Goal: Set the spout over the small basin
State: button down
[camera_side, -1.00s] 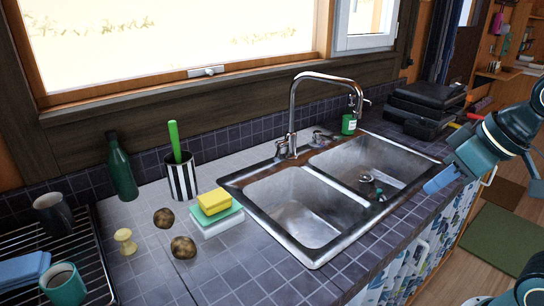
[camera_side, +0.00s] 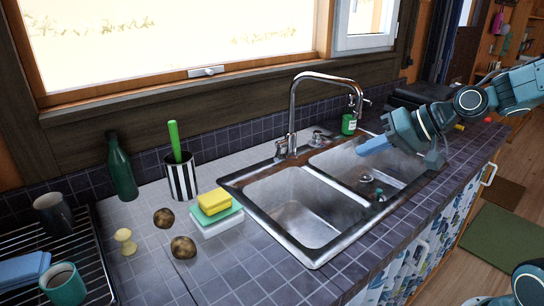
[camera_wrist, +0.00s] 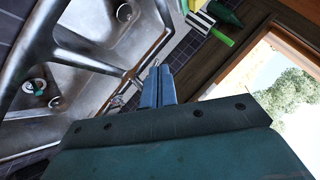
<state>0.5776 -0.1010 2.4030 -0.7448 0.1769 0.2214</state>
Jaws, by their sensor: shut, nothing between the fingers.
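The chrome spout (camera_side: 325,77) rises behind the double sink in the side view and arches right, its outlet end toward the right basin (camera_side: 335,160). My gripper (camera_side: 362,149) is right of the spout, above the right basin, fingers pointing left. Its blue fingers (camera_wrist: 158,88) are together and empty in the wrist view. A gap to the spout shows in the side view.
A green soap bottle (camera_side: 349,124) stands behind the right basin. Left of the sink are a yellow sponge (camera_side: 214,199), a striped cup (camera_side: 180,177), a dark green bottle (camera_side: 121,168) and two brown round things. A dark case (camera_side: 408,95) lies behind my arm.

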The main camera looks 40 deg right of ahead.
jog(key=w+d+m+t+h, duration=0.2)
jog(key=d+m+t, duration=0.2)
jog(key=d, duration=0.6)
jog(key=w+d+r+m+t+h, duration=0.1)
jog(key=d+m+t, duration=0.3)
jog(key=d+m, duration=0.5)
jog(key=shift+w+d+r+t+h, duration=0.15)
jog(key=shift+w+d+t+h, duration=0.25)
jog(key=shift+d, duration=0.85)
jog(key=shift+w, duration=0.2)
jog(key=w+a, duration=0.4)
jog(key=w, duration=0.4)
jog(key=shift+w, duration=0.2)
jog(key=shift+a, duration=0.15)
